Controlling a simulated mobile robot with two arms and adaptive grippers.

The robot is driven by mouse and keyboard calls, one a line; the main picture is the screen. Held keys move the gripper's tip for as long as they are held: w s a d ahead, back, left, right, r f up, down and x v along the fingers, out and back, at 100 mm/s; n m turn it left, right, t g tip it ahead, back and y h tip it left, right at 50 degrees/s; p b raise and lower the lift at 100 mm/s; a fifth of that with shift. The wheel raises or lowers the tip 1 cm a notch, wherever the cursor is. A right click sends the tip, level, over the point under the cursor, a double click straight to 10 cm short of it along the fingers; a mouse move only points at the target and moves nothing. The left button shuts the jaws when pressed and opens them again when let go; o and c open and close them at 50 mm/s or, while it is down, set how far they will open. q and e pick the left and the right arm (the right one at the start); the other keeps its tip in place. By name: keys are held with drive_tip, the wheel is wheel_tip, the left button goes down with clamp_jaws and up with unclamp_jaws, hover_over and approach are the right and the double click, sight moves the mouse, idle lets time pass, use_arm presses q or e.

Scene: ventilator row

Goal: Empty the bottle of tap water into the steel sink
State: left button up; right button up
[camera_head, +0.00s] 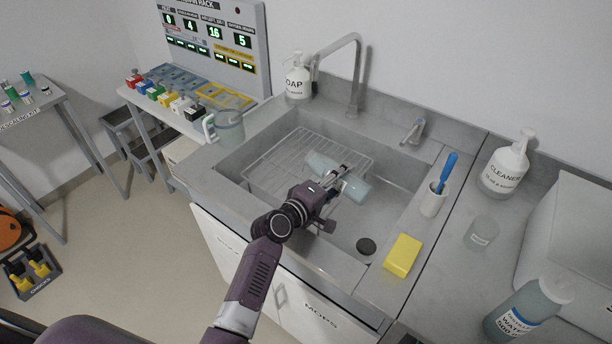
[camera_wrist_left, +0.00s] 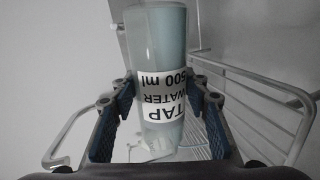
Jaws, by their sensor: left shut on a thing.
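The tap water bottle (camera_head: 354,190) is pale blue and translucent, held over the steel sink (camera_head: 392,172) and lying well over on its side. In the left wrist view the bottle (camera_wrist_left: 158,45) stands between the fingers, its white "TAP WATER 500 ml" label upside down. My left gripper (camera_head: 335,182) is shut on it around the label; the fingers also show in the left wrist view (camera_wrist_left: 160,108). I cannot make out a stream of water or which end is the mouth. My right gripper is not in view.
A wire rack (camera_head: 285,160) sits in the sink's left part. The faucet (camera_head: 356,70) arches at the back beside the soap bottle (camera_head: 297,78). A jug (camera_head: 230,126), brush cup (camera_head: 433,200), yellow sponge (camera_head: 403,256), cleaner bottle (camera_head: 503,170) and another water bottle (camera_head: 522,310) stand around the sink.

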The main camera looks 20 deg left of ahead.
use_arm(q)
drive_tip(key=shift+r+n+h, duration=0.15)
drive_tip(key=shift+n+h, duration=0.15)
idle(1.6)
drive_tip(key=shift+w+a+n+g+h+p, duration=0.15)
drive_tip(key=shift+a+n+p, duration=0.15)
drive_tip(key=shift+n, duration=0.3)
drive_tip(key=shift+w+a+n+g+h+p, duration=0.1)
drive_tip(key=shift+a+n+g+h+p, duration=0.15)
drive_tip(key=shift+n, duration=0.35)
idle(3.7)
drive_tip(key=shift+d, duration=0.1)
